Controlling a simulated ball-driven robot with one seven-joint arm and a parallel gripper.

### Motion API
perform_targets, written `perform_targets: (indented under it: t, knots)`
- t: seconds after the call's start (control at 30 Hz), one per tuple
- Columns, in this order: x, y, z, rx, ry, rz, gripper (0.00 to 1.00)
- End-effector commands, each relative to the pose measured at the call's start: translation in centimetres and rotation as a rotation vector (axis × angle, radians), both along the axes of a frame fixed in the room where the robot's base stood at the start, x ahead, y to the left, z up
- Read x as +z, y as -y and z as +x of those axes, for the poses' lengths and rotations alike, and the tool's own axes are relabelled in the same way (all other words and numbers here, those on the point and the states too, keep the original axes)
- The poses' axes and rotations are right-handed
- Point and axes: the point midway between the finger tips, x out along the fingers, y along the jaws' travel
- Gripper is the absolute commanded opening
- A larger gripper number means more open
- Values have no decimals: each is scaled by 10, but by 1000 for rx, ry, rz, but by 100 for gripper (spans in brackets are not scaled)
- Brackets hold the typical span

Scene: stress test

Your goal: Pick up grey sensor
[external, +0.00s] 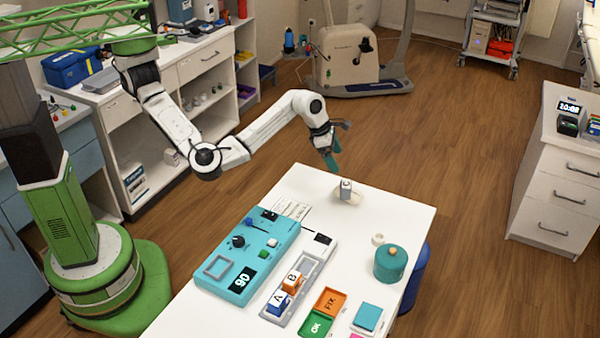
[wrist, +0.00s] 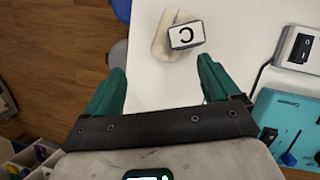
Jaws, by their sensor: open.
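The grey sensor (external: 346,189) is a small grey block near the far end of the white table (external: 400,212). In the wrist view the sensor (wrist: 186,35) shows a white face marked C and sits at the edge of a pale beige pad (wrist: 163,42). My gripper (external: 330,158) is above the table's far edge, up and left of the sensor in the external view. In the wrist view its two green fingers (wrist: 160,80) are spread and empty. The sensor lies beyond the fingertips, apart from them and a little right of their middle.
A teal device (external: 225,290) with knobs lies along the table's left side. Beside it a grey tray (external: 318,262) holds block A (external: 278,303) and block B (external: 292,281).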

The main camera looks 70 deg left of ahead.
Motion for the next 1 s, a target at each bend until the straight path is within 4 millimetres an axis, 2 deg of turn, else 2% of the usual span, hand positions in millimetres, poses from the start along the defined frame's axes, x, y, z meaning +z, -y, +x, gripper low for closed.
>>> perform_targets:
  t: [0.03,0.07,0.2,0.5,0.73,1.0]
  knots:
    - [0,15,-5,21,-19,-37,89]
    - [0,21,-7,33,-29,-49,89]
    - [-5,33,-10,61,-52,-78,89]
    - [-43,39,5,62,-52,-79,89]
    - [-58,43,11,62,-52,-79,89]
    - [-92,51,25,62,-53,-78,89]
